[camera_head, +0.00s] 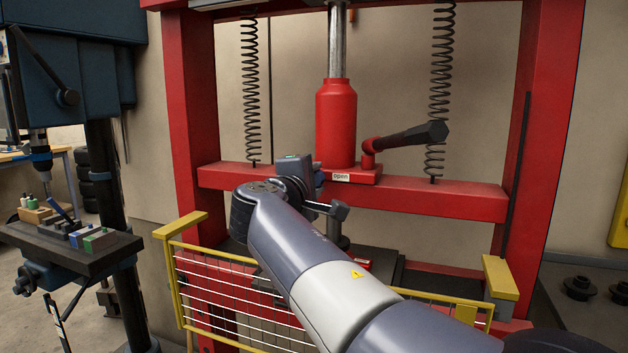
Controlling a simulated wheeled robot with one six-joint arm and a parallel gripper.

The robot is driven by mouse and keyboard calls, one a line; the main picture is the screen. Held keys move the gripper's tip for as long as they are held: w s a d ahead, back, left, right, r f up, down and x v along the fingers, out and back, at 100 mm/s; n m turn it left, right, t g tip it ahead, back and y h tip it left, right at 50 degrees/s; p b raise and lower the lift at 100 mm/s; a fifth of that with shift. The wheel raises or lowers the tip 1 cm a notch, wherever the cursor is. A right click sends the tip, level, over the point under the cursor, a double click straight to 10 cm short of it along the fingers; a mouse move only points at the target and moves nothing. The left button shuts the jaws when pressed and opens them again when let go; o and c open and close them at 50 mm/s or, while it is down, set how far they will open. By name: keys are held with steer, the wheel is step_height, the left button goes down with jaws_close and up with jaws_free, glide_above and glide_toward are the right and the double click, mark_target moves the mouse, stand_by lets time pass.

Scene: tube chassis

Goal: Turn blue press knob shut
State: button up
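The red hydraulic press fills the middle of the head view, with a red bottle-shaped cylinder (336,122) on its crossbeam (450,196). A small white label reading "open" (341,177) is on the cylinder's base. I cannot make out a blue knob; my arm and wrist cover the crossbeam just left of the label. My gripper (328,208) is in front of the crossbeam, below and left of the label. It is small and partly hidden by my wrist, so I cannot tell its opening or whether it touches anything.
A black-handled lever (405,137) sticks out right of the cylinder. Coil springs (250,90) hang on both sides. A yellow-framed mesh guard (215,290) stands low in front. A blue drill press (75,75) with a cluttered table is at left.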

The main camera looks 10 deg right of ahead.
steer(key=o, duration=0.4)
steer(key=shift+s, duration=0.1)
steer(key=v, duration=1)
steer(key=shift+s+a, duration=0.2)
steer(key=shift+s, duration=0.05)
steer(key=x, duration=1.1)
steer(key=shift+a, duration=0.1)
steer(key=shift+s, duration=0.1)
